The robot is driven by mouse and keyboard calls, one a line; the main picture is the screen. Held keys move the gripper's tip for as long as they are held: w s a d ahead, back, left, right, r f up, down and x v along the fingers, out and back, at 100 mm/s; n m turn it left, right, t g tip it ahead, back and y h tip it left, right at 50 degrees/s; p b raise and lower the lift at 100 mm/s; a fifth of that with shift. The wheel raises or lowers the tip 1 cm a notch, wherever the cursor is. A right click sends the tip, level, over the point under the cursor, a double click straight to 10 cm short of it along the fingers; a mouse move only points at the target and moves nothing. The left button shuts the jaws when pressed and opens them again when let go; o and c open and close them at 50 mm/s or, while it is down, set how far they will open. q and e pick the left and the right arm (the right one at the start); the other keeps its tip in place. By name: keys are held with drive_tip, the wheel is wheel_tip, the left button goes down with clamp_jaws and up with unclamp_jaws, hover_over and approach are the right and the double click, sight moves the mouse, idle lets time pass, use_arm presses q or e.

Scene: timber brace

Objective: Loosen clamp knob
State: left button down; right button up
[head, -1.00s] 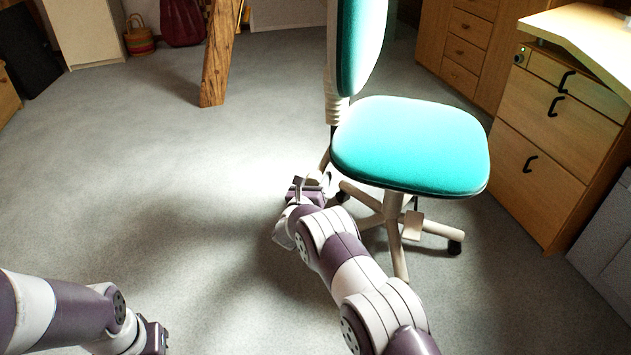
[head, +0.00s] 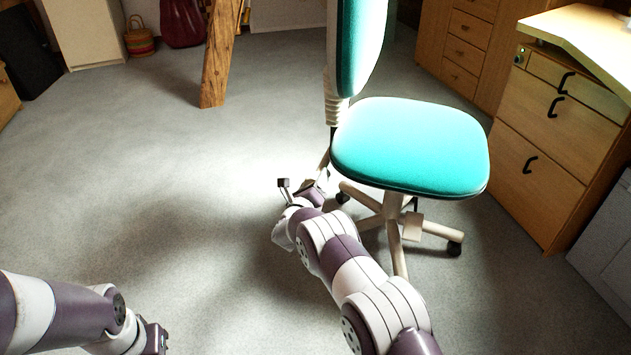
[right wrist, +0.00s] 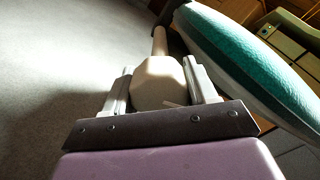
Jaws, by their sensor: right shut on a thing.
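The clamp knob (right wrist: 158,80) is a beige, many-sided knob on a short stem, in the middle of the right wrist view. My right gripper (right wrist: 161,92) has one finger on each side of it and is shut on it. In the head view my right gripper (head: 304,188) is low beside the office chair (head: 410,148), left of its base; I cannot make out the knob there. The chair has a teal seat and backrest. My left gripper (head: 156,338) is at the bottom left, far from the chair, and its fingers are not clear.
The chair's beige legs and castors (head: 396,225) spread just right of my right arm. A wooden drawer cabinet (head: 550,140) stands at the right. A timber post (head: 217,60) stands at the back left. The grey carpet (head: 120,190) at the left is clear.

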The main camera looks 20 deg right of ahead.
drive_tip(key=n, duration=0.4)
drive_tip(key=shift+n, duration=0.4)
drive_tip(key=n, duration=0.3)
drive_tip(key=shift+n, duration=0.3)
drive_tip(key=n, duration=0.7)
drive_tip(key=shift+p, duration=0.4)
drive_tip(key=n, duration=0.7)
drive_tip(key=shift+n+p, duration=0.3)
drive_tip(key=n, duration=0.3)
drive_tip(key=shift+f+n, duration=0.1)
drive_tip(key=shift+n, duration=2.1)
